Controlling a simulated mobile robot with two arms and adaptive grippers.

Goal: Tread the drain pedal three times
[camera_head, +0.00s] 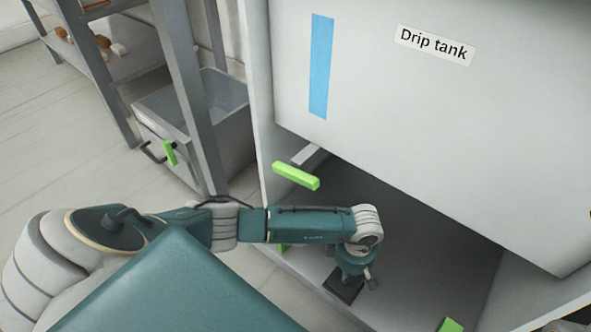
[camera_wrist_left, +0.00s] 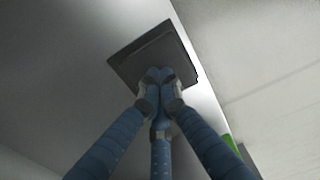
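The drain pedal appears to be the dark square plate (camera_head: 343,288) low in the opening under the white drip tank (camera_head: 400,110). The tank carries a "Drip tank" label and a blue vertical strip. My left gripper (camera_head: 362,280) points down at the plate in the head view and partly covers it. In the left wrist view the fingers (camera_wrist_left: 158,76) are together and empty, over the dark plate (camera_wrist_left: 150,50). I cannot tell whether the fingertips touch it.
A green-ended lever (camera_head: 296,176) sticks out at the opening's left side, above my left forearm. Another green piece (camera_head: 450,325) shows at the bottom. A grey bin (camera_head: 190,120) and a shelf (camera_head: 110,65) with brown and white items stand left. The floor beside them is clear.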

